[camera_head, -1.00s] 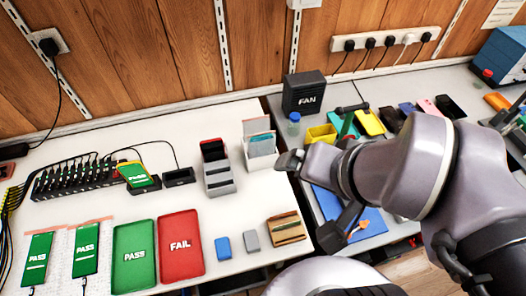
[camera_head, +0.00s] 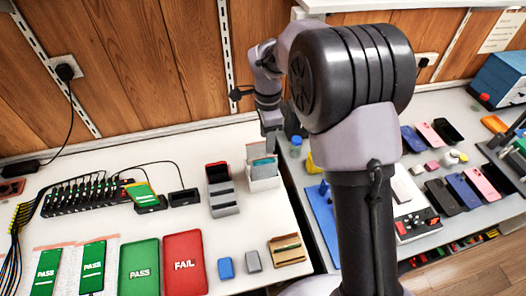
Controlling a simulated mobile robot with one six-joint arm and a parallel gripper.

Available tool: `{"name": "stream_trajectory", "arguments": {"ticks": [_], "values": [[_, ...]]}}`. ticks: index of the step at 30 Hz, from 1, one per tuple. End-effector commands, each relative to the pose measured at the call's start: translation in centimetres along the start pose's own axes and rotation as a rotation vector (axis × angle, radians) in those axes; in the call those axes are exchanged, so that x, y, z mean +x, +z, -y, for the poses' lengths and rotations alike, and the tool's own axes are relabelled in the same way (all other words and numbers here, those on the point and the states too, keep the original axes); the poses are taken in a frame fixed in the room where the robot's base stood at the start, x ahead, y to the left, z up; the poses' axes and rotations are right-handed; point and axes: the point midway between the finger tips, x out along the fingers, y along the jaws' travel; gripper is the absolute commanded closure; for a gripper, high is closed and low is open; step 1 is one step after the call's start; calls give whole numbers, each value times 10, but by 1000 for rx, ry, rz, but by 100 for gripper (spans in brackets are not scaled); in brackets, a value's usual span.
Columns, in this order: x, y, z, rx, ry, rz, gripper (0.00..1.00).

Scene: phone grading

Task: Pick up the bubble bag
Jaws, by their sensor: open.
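My gripper (camera_head: 269,143) points down over a white upright holder (camera_head: 265,184) at the back right of the white table. The holder has thin pale and teal sheets (camera_head: 263,166) standing in it. These may be bubble bags, but they are too small to tell. The jaws are open, with their tips at or just above the tops of the sheets; I cannot tell if they touch. At the front left, two phones marked PASS lie on pale, bubbly-looking sheets (camera_head: 69,256).
A grey stepped holder (camera_head: 222,199) stands just left of the white holder. A green PASS tray (camera_head: 138,284) and a red FAIL tray (camera_head: 185,279) lie in front. My arm hides much of the right bench (camera_head: 420,125). The table's middle has free room.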

Motion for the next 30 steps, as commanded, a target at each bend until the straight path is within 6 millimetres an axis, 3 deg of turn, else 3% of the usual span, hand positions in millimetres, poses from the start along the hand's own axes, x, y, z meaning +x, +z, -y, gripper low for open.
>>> {"name": "stream_trajectory", "arguments": {"ticks": [6,10,17,24,30], "values": [[68,0,-1,2,6,0,54],[101,1,0,1,3,1,54],[125,2,1,1,1,1,54],[169,8,4,2,3,1,54],[170,8,5,2,1,1,54]]}}
